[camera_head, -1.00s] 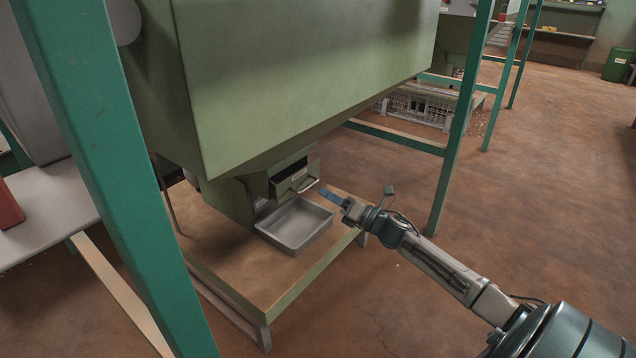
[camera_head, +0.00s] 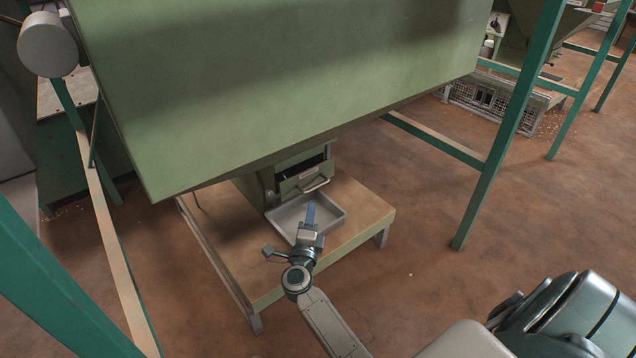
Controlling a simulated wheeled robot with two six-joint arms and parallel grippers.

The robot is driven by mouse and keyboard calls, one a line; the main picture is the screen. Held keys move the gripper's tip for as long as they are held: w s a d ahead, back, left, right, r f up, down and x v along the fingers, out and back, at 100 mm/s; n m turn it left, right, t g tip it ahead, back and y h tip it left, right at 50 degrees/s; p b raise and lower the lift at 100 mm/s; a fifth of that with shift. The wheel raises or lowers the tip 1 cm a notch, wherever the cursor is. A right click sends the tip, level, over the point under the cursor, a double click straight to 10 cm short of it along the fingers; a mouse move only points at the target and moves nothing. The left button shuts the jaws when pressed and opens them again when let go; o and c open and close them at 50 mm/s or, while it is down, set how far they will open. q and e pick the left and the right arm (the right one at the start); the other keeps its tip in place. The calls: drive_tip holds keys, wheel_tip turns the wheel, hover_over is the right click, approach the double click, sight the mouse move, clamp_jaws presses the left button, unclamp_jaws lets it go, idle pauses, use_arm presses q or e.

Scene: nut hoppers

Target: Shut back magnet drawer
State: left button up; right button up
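The magnet drawer (camera_head: 303,180) sits in the green outlet box under the large green hopper (camera_head: 280,90). Its front stands out from the box, with a dark opening showing above and behind it, so it is partly open. A pale bar handle (camera_head: 314,186) is on its front. My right gripper (camera_head: 310,208) is in front of and below the drawer, over the grey tray, apart from the handle as far as I can see. Its blue fingers look like one narrow piece, so I cannot tell whether they are open or shut. My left gripper is out of view.
A grey metal tray (camera_head: 283,222) rests on the wooden-topped stand (camera_head: 355,213) below the outlet. Green frame posts (camera_head: 505,135) stand at right and at lower left (camera_head: 50,290). The brown floor right of the stand is clear.

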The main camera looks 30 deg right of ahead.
sight(315, 188)
drive_tip(key=b+x, duration=0.2)
drive_tip(key=x, duration=0.8)
drive_tip(key=shift+w+d+r+b, duration=0.1)
drive_tip(key=shift+w+d+b, duration=0.1)
drive_tip(key=shift+w+b, duration=0.1)
drive_tip(key=shift+s, duration=0.1)
clamp_jaws()
